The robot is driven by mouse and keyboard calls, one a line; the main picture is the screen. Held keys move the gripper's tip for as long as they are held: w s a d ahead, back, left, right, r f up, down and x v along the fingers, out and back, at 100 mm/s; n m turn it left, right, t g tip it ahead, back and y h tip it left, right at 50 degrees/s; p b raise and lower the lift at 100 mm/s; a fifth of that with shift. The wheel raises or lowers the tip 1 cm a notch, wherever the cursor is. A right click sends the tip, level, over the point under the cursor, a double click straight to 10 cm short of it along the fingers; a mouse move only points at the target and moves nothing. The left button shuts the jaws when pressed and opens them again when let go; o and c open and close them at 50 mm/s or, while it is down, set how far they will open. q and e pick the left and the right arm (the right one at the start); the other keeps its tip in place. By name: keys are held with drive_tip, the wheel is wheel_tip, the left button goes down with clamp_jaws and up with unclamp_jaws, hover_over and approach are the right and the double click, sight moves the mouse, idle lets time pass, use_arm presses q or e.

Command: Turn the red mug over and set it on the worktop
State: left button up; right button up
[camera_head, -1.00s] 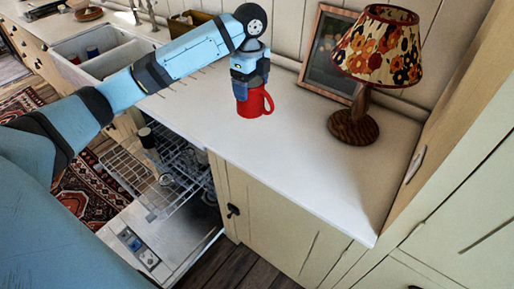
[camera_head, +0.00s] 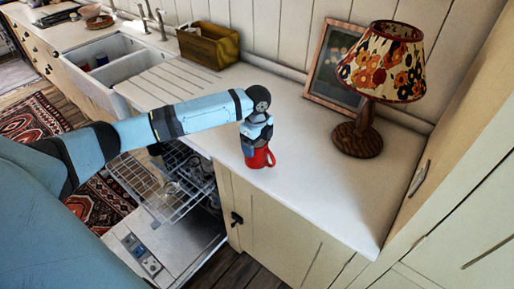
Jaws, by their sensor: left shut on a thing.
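The red mug (camera_head: 262,160) is below my left gripper (camera_head: 256,143), over the white worktop (camera_head: 310,178) close to its front edge. My left gripper points down and is shut on the mug. The fingers hide the mug's upper part. Its handle sticks out to the right. The mug looks upright or inverted along the vertical, but I cannot tell which end is up. It is at or just above the worktop surface; contact is not clear. My right gripper is not in view.
A lamp with a flowered shade (camera_head: 382,62) and a picture frame (camera_head: 332,65) stand at the back right. A wooden box (camera_head: 208,45) stands by the sink (camera_head: 100,62). The open dishwasher rack (camera_head: 160,185) is below left. Worktop right of the mug is clear.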

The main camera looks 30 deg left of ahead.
use_arm(q)
drive_tip(key=shift+f, duration=1.3)
drive_tip(key=o, duration=1)
drive_tip(key=shift+f, duration=0.1)
wheel_tip(320, 180, up, 12)
drive_tip(key=shift+r+b, duration=0.15)
drive_tip(key=shift+b, duration=0.3)
